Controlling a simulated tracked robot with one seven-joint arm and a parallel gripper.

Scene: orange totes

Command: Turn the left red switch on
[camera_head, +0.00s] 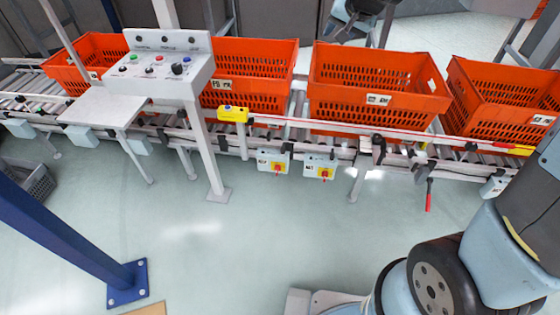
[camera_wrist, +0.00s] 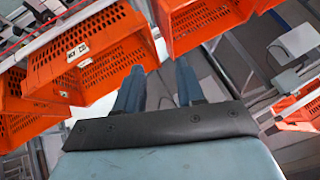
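Two grey boxes, each with a red switch on a yellow plate, hang under the conveyor's front rail in the head view. The left red switch (camera_head: 277,169) is on the left box; its exact knob angle is too small to tell. The right red switch (camera_head: 324,174) is on the box beside it. My gripper (camera_wrist: 160,88) shows in the wrist view with its two blue-grey fingers apart and nothing between them. It is near orange totes, and neither switch shows in that view. In the head view my arm is at the lower right, and the gripper itself is not seen.
Several orange totes (camera_head: 375,78) stand on the roller conveyor (camera_head: 340,143). A control panel (camera_head: 160,68) on a post stands left of the switches. A blue post (camera_head: 60,235) rises at the lower left. The floor (camera_head: 230,245) before the switches is clear.

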